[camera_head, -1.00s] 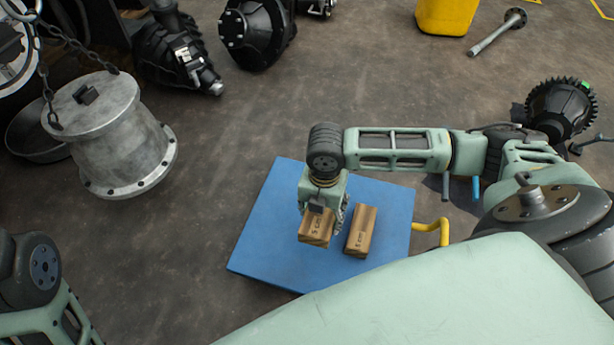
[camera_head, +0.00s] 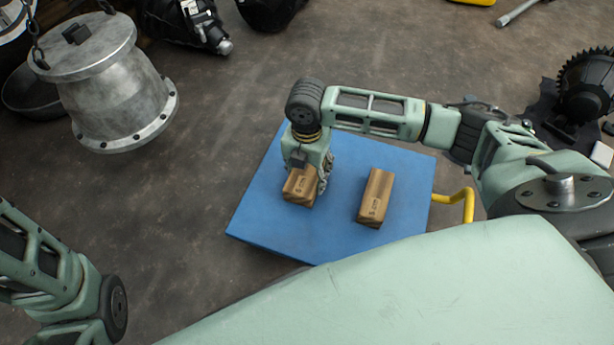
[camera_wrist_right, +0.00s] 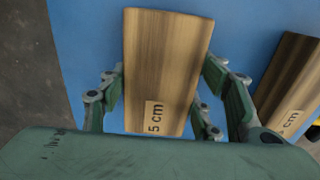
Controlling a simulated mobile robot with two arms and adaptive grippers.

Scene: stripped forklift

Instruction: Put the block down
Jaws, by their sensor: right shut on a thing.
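My right gripper (camera_head: 307,178) is shut on a wooden block (camera_head: 299,187) over the left part of the blue board (camera_head: 260,225). In the right wrist view this block (camera_wrist_right: 165,65) is between the two green fingers and shows a "5 cm" label. A second wooden block (camera_head: 375,198) lies on the board to the right, apart from the held one; it shows partly at the right edge of the wrist view (camera_wrist_right: 290,80). I cannot tell whether the held block touches the board. My left arm shows at the left, but its gripper is out of view.
A yellow bent handle (camera_head: 457,202) is at the board's right side. A grey metal housing (camera_head: 112,85) with chains is at the upper left. Dark machine parts lie at the back, and a toothed gear part (camera_head: 588,88) is at the right. The board's front is bare.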

